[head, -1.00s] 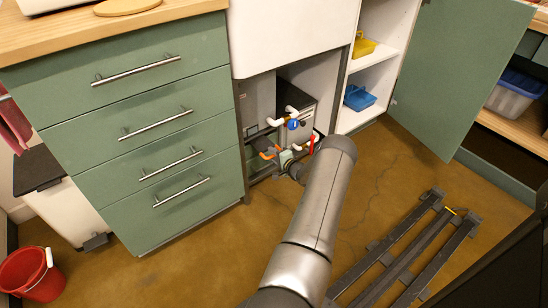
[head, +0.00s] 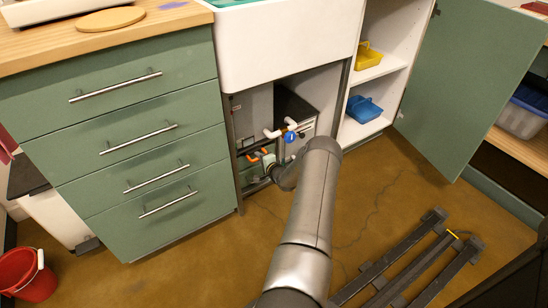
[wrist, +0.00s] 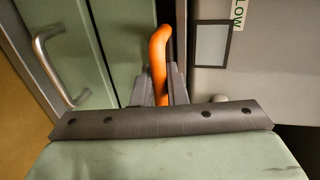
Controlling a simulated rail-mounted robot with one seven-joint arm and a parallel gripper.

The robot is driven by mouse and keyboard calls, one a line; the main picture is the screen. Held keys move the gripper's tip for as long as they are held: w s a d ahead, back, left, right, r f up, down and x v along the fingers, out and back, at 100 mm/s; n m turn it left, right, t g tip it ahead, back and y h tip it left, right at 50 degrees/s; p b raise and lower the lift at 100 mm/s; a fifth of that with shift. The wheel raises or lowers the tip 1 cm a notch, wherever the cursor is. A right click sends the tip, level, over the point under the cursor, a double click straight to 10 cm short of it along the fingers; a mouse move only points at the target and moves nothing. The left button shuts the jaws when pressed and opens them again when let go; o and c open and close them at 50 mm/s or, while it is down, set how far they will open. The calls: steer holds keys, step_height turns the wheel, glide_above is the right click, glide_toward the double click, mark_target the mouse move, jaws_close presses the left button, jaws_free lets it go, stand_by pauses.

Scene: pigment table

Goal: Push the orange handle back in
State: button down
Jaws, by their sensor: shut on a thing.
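The orange handle (wrist: 158,58) stands upright in the wrist view, bent at its top. My gripper (wrist: 161,88) has one finger on each side of it and is shut on it. The handle's lower end is hidden behind the gripper. In the head view, small orange parts of the handle (head: 265,151) show low in the opening under the sink. My gripper (head: 268,163) is small there and partly hidden behind my own arm.
White pipes with a blue valve (head: 290,136) are just above and right of my gripper. Green drawers (head: 140,150) stand to the left, and shelves with a blue caddy (head: 364,108) to the right. A dark slatted frame (head: 415,262) lies on the floor.

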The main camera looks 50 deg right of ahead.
steer(key=shift+w+d+r, duration=0.1)
steer(key=shift+w+d, duration=0.05)
steer(key=shift+w, duration=0.05)
steer(key=c, duration=1.6)
jaws_free()
steer(key=shift+o, duration=0.2)
steer(key=p+v, duration=0.6)
steer(key=v, duration=1.1)
steer(key=shift+s, duration=0.2)
